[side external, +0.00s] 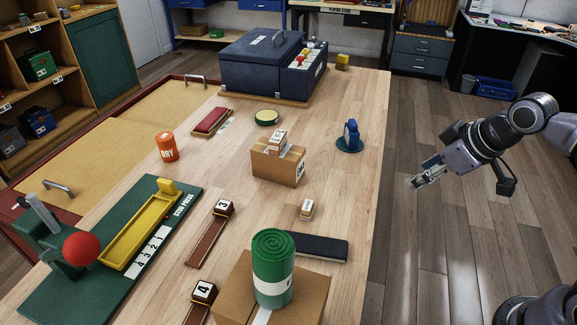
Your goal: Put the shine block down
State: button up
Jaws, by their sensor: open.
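No label that I can read says shine, so I cannot tell for sure which thing is the shine block. One small pale block with a white top (307,209) rests on the bench, right of centre. Another small pale block with dark lettering (278,139) sits on a cardboard box (279,170) near the middle. My gripper (416,181) is open and looks empty. It is beyond the bench's right edge, to the right of both blocks and apart from them, and points left.
A dark flat pad (308,247) lies in front of the bench block. A rolled green mat (273,268) stands on a front carton (232,290). A blue holder (350,137) stands near the right edge. A green press (110,285) with a red ball is at left.

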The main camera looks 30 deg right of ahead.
jog(key=s+m, duration=0.1)
jog(key=s+d+f+m+t, duration=0.1)
jog(key=m, duration=0.1)
jog(key=shift+s+d+f, duration=0.15)
jog(key=shift+s+f, duration=0.05)
jog(key=shift+f, duration=0.05)
dwell(1.2)
